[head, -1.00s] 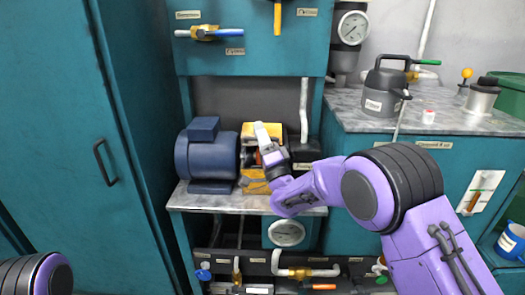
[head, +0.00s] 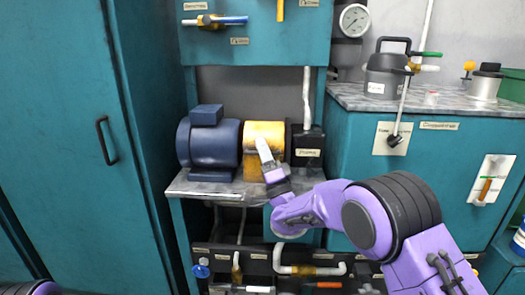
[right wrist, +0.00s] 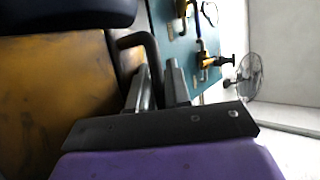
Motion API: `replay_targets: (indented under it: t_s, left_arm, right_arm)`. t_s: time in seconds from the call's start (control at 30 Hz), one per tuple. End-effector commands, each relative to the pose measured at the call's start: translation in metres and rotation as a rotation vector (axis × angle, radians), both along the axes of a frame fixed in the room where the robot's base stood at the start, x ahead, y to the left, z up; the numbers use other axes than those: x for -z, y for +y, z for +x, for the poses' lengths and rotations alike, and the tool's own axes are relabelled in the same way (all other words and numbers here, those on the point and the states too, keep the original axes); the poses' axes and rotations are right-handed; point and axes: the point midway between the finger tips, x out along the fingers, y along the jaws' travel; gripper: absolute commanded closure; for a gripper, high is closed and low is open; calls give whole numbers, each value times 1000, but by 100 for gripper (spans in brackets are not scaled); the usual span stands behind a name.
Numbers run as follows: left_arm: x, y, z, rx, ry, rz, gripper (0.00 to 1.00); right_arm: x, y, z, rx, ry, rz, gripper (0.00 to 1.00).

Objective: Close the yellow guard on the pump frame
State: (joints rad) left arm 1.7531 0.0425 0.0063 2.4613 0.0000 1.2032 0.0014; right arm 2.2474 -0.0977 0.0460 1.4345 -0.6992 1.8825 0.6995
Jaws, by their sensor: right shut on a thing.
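The yellow guard (head: 264,131) sits between the blue motor (head: 209,148) and the dark pump block (head: 305,147) on the pump frame's shelf (head: 215,188). It looks lowered over the gap between them. My right gripper (head: 263,150) is in front of the guard. In the right wrist view, the guard's worn yellow face (right wrist: 55,90) fills the left side. A dark bent handle (right wrist: 140,42) runs down to the fingers (right wrist: 160,90), which are shut on it. The exact contact is partly hidden. My left gripper is out of view.
Pipes and valves (head: 295,268) run below the shelf. A panel with a blue-handled valve (head: 215,20) hangs above. A counter (head: 430,97) with a dark canister (head: 385,75) stands to the right, and a tall teal cabinet (head: 75,140) to the left.

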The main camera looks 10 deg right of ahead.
Motion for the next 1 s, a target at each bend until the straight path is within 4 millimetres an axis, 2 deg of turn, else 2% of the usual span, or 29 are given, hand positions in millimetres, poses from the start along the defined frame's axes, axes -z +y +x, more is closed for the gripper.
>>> replay_targets:
  t_s: [0.3,0.33,0.4,0.77,0.87,1.0]
  left_arm:
    - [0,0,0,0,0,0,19]
    - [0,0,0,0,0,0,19]
    - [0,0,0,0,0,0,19]
    - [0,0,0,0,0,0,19]
    - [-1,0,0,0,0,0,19]
    - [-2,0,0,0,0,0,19]
  right_arm:
    - [3,4,-1,-9,4,0,100]
    - [3,4,-1,-9,4,0,79]
    - [3,5,-1,-10,4,0,62]
    - [4,3,-2,-6,4,-2,62]
    - [13,0,-10,-6,6,-4,62]
    - [36,-5,-33,-7,10,-4,62]
